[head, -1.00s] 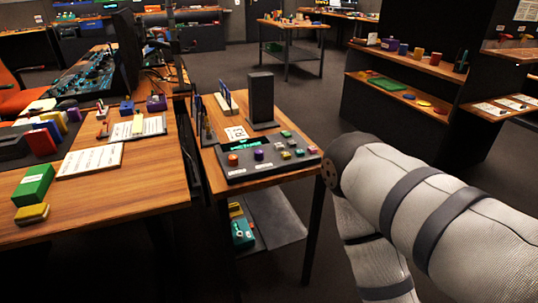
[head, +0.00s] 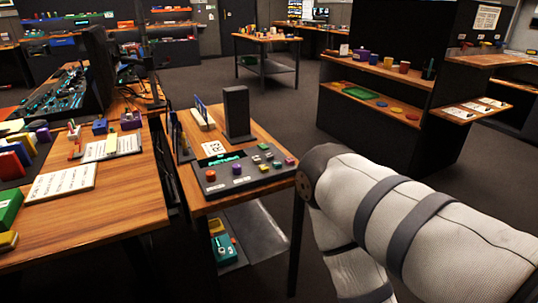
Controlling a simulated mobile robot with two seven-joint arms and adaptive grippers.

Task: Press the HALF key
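The trackball panel (head: 222,185) is a dark console on a small wooden table in the head view. The key labels are too small to read, so I cannot tell which is the HALF key. My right arm crosses the lower right of the view, its bend close to the table's right edge. Neither gripper is in view.
The small table (head: 204,203) also bears a black upright block (head: 237,112) and a white card (head: 213,148). A larger desk (head: 125,205) with coloured blocks and papers stands at left. A dark shelf unit (head: 430,105) stands at right. Open floor (head: 290,95) lies behind the table.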

